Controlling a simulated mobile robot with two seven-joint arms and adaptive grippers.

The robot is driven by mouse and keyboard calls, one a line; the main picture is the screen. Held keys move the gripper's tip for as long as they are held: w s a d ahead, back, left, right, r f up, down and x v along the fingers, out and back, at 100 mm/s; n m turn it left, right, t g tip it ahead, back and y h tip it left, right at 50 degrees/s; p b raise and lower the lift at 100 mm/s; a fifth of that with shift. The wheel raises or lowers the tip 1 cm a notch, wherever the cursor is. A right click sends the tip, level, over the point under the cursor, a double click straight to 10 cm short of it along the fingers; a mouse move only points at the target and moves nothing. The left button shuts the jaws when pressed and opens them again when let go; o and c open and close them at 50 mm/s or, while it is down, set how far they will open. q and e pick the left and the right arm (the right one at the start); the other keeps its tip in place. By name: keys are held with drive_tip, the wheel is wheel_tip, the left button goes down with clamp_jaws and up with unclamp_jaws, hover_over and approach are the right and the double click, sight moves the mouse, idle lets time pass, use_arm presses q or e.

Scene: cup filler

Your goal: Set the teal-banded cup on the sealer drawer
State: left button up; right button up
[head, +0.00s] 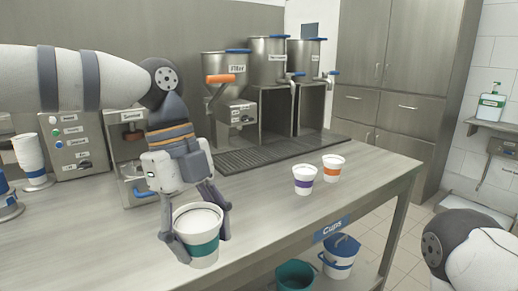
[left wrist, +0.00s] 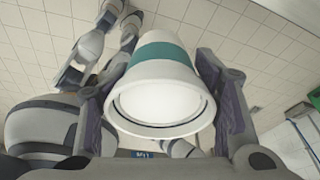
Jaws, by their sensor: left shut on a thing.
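The teal-banded cup (head: 198,245) is white with a teal band and looks upright near the front edge of the steel counter. My left gripper (head: 197,236) is shut on it, one finger on each side. The left wrist view shows the same cup (left wrist: 160,85) between the two fingers (left wrist: 163,105). I cannot tell whether its base touches the counter. The sealer (head: 135,150) stands behind my left gripper, and its drawer (head: 139,188) shows at its lower front, partly hidden by the gripper. My right gripper is out of view; only part of my right arm shows at the lower right.
A purple-banded cup (head: 304,180) and an orange-banded cup (head: 333,168) stand on the right of the counter (head: 270,213). Dispensers (head: 268,75) line the back. Bins (head: 339,257) stand below.

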use_arm(q)
drive_tip(key=f+m, duration=0.1)
drive_tip(key=m, duration=0.2)
drive_tip(key=a+m+y, duration=0.1)
drive_tip(key=m, duration=0.2)
drive_tip(key=a+f+m+g+y, duration=0.1)
drive_tip(key=m, duration=0.2)
drive_tip(key=shift+s+a+f+m, duration=0.1)
drive_tip(key=shift+a+f+m, duration=0.2)
drive_tip(key=shift+m, duration=0.1)
drive_tip(key=s+a+f+n+t, duration=0.2)
drive_tip(key=a+f+n+t, duration=0.1)
drive_tip(key=n, duration=1.4)
drive_tip(key=s+a+f+n+t, duration=0.1)
drive_tip(key=a+f+n+t, duration=0.2)
drive_tip(key=n, duration=1.5)
drive_tip(key=shift+s+a+f, duration=0.15)
drive_tip(key=shift+s+f, duration=0.2)
drive_tip(key=shift+f, duration=0.4)
